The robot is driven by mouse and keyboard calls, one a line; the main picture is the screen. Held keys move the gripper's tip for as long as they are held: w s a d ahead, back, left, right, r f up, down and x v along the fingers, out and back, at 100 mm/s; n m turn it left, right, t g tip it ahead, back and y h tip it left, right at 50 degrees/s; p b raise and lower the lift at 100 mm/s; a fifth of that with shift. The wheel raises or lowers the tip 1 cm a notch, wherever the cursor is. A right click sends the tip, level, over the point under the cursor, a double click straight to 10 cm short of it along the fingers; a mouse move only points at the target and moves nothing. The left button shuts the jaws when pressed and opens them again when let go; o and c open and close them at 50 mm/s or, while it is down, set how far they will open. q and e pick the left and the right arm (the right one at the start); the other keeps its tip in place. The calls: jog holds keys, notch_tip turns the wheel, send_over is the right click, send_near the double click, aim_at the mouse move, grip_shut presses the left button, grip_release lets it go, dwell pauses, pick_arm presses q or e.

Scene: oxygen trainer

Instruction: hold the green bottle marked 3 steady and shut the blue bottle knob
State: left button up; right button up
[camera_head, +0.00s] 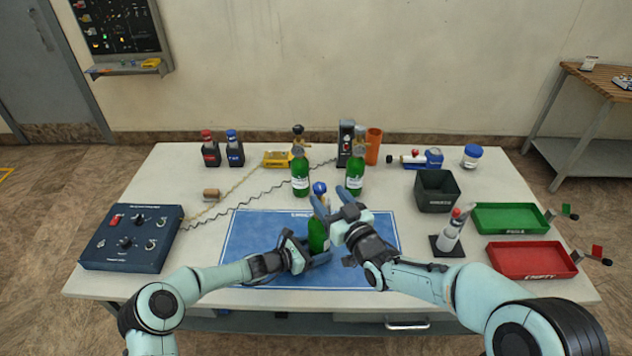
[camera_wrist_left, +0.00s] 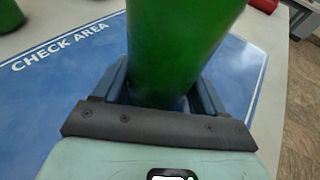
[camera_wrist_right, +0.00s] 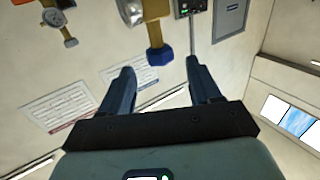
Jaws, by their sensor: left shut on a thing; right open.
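A green bottle (camera_head: 318,236) stands on the blue mat with a blue knob (camera_head: 320,188) on top; no number is readable on it. My left gripper (camera_head: 308,256) is shut around its lower body, and the left wrist view shows the green body (camera_wrist_left: 185,40) between the fingers. My right gripper (camera_head: 335,205) is open beside the bottle's top. In the right wrist view, a blue knob (camera_wrist_right: 158,57) on a brass stem lies between the open fingers' directions, seemingly apart from them.
Two green bottles (camera_head: 300,178) (camera_head: 355,177) stand behind the blue mat (camera_head: 245,235). A dark bin (camera_head: 437,192), green tray (camera_head: 510,218) and red tray (camera_head: 530,260) are right. A control box (camera_head: 130,238) is left, with a cable crossing the table.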

jog(key=x, duration=0.7)
jog(key=shift+a+f, duration=0.1)
jog(key=c, duration=1)
